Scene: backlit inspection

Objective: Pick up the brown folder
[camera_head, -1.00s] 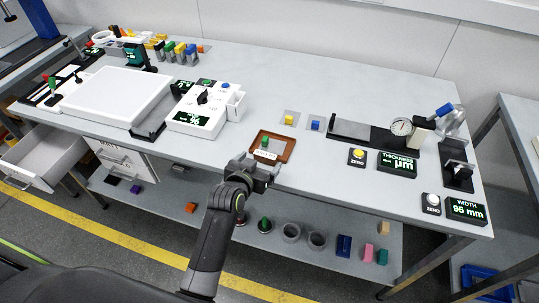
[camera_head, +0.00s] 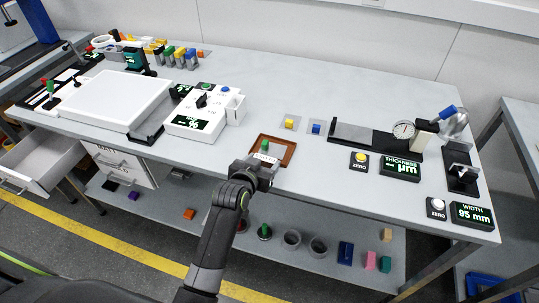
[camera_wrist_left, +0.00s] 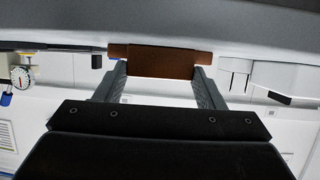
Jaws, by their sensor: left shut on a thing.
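The brown folder (camera_head: 288,153) is a flat, tray-like brown piece with a raised rim, at the front edge of the table. A green peg-like piece (camera_head: 265,146) and a white label (camera_head: 263,158) show on it. My left gripper (camera_head: 262,170) is at its near edge, shut on it. In the left wrist view a brown edge of the folder (camera_wrist_left: 160,62) lies between the fingertips of my left gripper (camera_wrist_left: 158,80). The folder looks level with the table; I cannot tell whether it is clear of it. My right gripper is not in view.
A white control box (camera_head: 195,123) stands left of the folder. Yellow (camera_head: 290,123) and blue (camera_head: 316,127) blocks sit behind it. The thickness gauge (camera_head: 403,130) and displays stand to the right. A lower shelf (camera_head: 330,215) holds several small items. Bare tabletop lies right of the folder.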

